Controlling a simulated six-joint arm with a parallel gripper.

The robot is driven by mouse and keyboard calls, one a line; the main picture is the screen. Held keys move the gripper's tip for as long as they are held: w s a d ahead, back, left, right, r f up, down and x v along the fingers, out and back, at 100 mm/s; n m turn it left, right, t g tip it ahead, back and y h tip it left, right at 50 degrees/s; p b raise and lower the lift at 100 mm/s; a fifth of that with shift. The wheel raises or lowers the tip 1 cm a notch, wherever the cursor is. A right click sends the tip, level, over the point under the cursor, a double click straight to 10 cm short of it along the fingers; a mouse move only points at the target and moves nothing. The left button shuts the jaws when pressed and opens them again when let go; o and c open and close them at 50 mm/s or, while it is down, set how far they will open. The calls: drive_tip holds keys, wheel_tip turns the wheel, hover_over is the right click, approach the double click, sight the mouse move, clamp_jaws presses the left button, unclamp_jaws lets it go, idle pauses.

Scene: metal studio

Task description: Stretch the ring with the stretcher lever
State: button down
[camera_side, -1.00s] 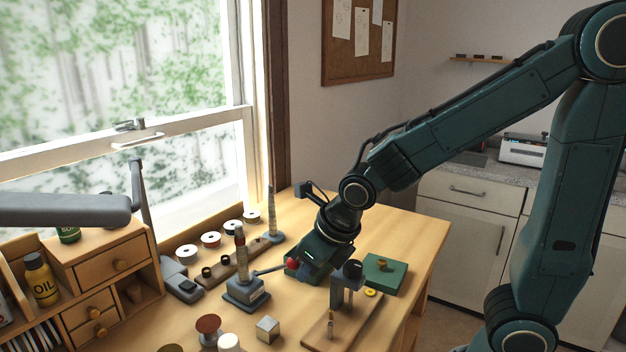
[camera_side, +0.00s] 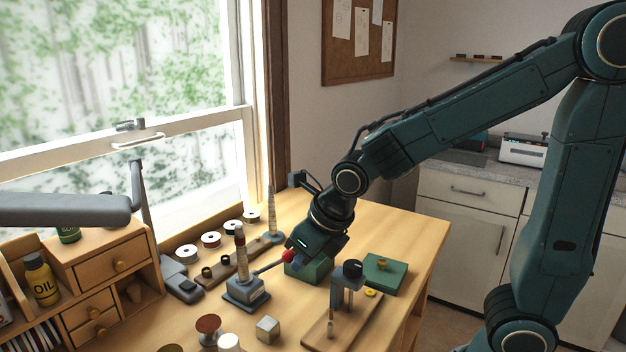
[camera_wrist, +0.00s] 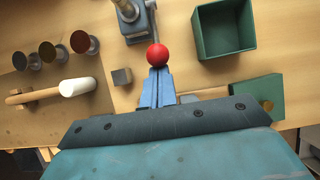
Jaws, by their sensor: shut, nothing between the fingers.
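The stretcher (camera_side: 246,292) stands on the bench with a tapered upright post (camera_side: 241,258). Its lever ends in a red ball knob (camera_side: 288,256), and the lever slants up to the right from the base. In the wrist view the red knob (camera_wrist: 157,54) sits at the tips of my blue fingers, and the stretcher base (camera_wrist: 133,22) is beyond it. My gripper (camera_wrist: 157,72) is shut with nothing between the fingers; its tips are against or very close to the knob. It also shows behind the knob in the side view (camera_side: 300,258). I cannot make out a ring on the post.
An open green bin (camera_wrist: 225,30) stands right of the knob. A clamp-like tool (camera_side: 346,285) on a wooden board and a green block (camera_side: 384,272) are to the right. A small metal cube (camera_side: 268,329) is in front. A second tapered post (camera_side: 271,215) stands behind.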

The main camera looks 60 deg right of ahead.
drive_tip(key=shift+s+r, duration=0.1)
drive_tip(key=shift+r, duration=0.05)
drive_tip(key=s+r, duration=0.4)
drive_tip(key=s, duration=1)
idle(0.5)
drive_tip(key=shift+s+a, duration=0.1)
drive_tip(key=shift+r, duration=0.1)
drive_tip(key=w+r+m+t+y, duration=0.1)
drive_tip(key=w+m+t, duration=0.1)
drive_tip(key=w, duration=0.5)
drive_tip(key=shift+w+d+r+m+t, duration=0.3)
drive_tip(key=shift+w+d+r+t, duration=0.1)
drive_tip(key=shift+t, duration=0.1)
